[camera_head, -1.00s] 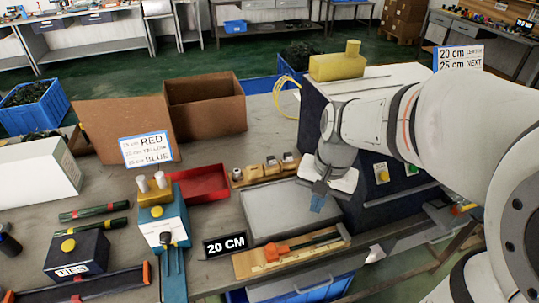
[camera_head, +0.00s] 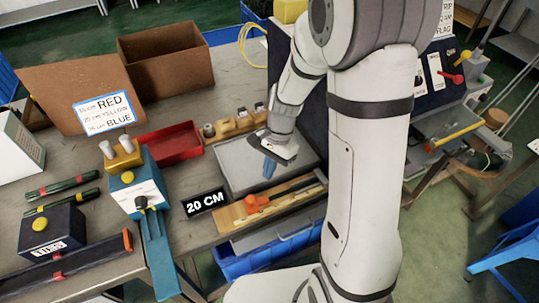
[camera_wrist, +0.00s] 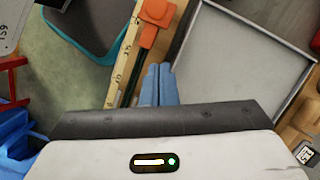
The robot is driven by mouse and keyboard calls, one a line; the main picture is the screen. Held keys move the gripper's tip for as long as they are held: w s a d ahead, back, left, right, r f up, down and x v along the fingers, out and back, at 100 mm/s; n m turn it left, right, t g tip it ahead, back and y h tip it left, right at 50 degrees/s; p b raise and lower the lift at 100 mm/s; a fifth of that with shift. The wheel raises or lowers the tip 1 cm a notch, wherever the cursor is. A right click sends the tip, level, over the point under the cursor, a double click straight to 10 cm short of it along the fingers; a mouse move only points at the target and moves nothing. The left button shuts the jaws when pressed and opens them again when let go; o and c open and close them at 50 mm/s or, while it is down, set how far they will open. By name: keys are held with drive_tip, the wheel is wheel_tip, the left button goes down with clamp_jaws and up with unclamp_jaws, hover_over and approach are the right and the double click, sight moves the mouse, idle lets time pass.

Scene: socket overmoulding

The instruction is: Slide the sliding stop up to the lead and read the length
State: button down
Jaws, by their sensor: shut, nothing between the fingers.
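The orange sliding stop (camera_head: 254,204) sits on the wooden measuring board (camera_head: 226,219), left of the board's middle. In the wrist view the orange stop (camera_wrist: 157,12) is at the top, beside the board's printed scale (camera_wrist: 124,62). A dark strip (camera_head: 290,195) runs from the stop along the board; I cannot tell whether it is the lead or a rail. My gripper (camera_head: 268,168) is shut and empty, its blue fingertips above the grey tray, behind the board. In the wrist view my gripper's fingers (camera_wrist: 158,82) are together, right of the dark strip and apart from the stop.
A "20 CM" sign (camera_head: 205,202) stands left of the board. The grey tray (camera_head: 232,150) lies behind it, with wooden blocks (camera_head: 233,125) and a red tray (camera_head: 178,146) further back. A blue press (camera_head: 137,190) stands left. A blue bin (camera_head: 268,260) is below the table's front edge.

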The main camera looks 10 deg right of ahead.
sight(251, 203)
drive_tip(key=shift+x, duration=1.05)
drive_tip(key=shift+s+a+f, duration=0.2)
drive_tip(key=shift+s+a, duration=1.15)
drive_tip(key=shift+a, duration=0.05)
